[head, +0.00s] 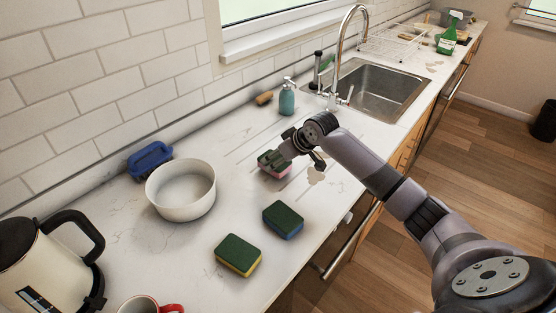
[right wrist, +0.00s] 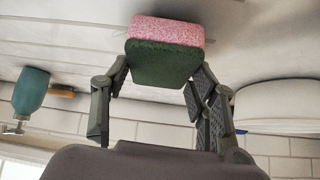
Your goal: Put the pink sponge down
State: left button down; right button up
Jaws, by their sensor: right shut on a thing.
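The pink sponge (head: 279,173) with its dark green scouring side is at the tip of my right gripper (head: 287,158), over the counter between the white pot and the sink. In the right wrist view, the pink sponge (right wrist: 165,45) sits between the two fingertips of my right gripper (right wrist: 160,75), which is shut on it. The fingers hide part of it in the head view. I cannot tell whether its underside touches the counter. My left gripper is not in view.
A blue sponge (head: 283,220) and a yellow sponge (head: 238,255) lie on the counter (head: 180,250) nearer me. A white pot (head: 181,190), blue brush (head: 150,160), kettle (head: 35,265), soap bottle (head: 287,99) and sink (head: 375,90) surround the free room.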

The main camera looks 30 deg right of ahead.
jog(key=shift+f, duration=0.7)
jog(key=o, duration=0.8)
jog(key=shift+o, duration=0.2)
jog(key=shift+r, duration=0.1)
jog(key=b+v, duration=0.1)
jog(key=v, duration=1.1)
jog(key=shift+b, duration=0.3)
